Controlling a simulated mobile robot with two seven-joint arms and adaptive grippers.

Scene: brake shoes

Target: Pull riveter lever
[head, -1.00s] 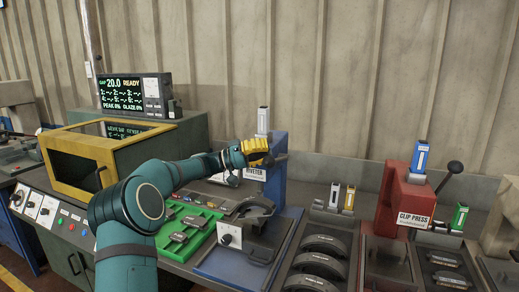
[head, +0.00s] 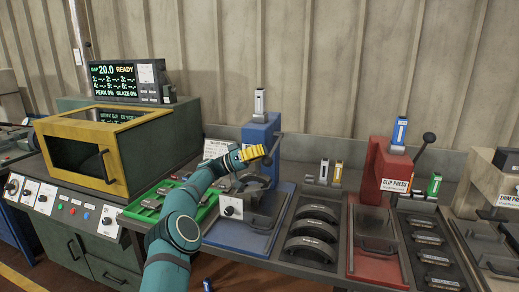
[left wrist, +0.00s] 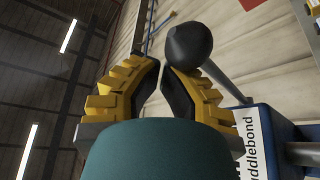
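The blue riveter (head: 262,132) stands on the bench mid-view, with a dark clamp part and a white knob plate at its front. Its lever (head: 279,142) runs from the right side down to a dark ball knob (head: 267,160). My left gripper (head: 253,153) is beside the knob, its yellow fingers close together. In the left wrist view the black knob (left wrist: 190,45) lies just beyond the fingertips, toward the right finger. The lever rod passes behind that finger, not visibly between the two. Whether they touch is unclear. My right gripper is out of view.
A green tray of parts (head: 141,215) lies left of the riveter, near a yellow-framed cabinet (head: 45,125). To the right are a rack of brake shoes (head: 292,254) and the red clip press (head: 390,178) with its own lever.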

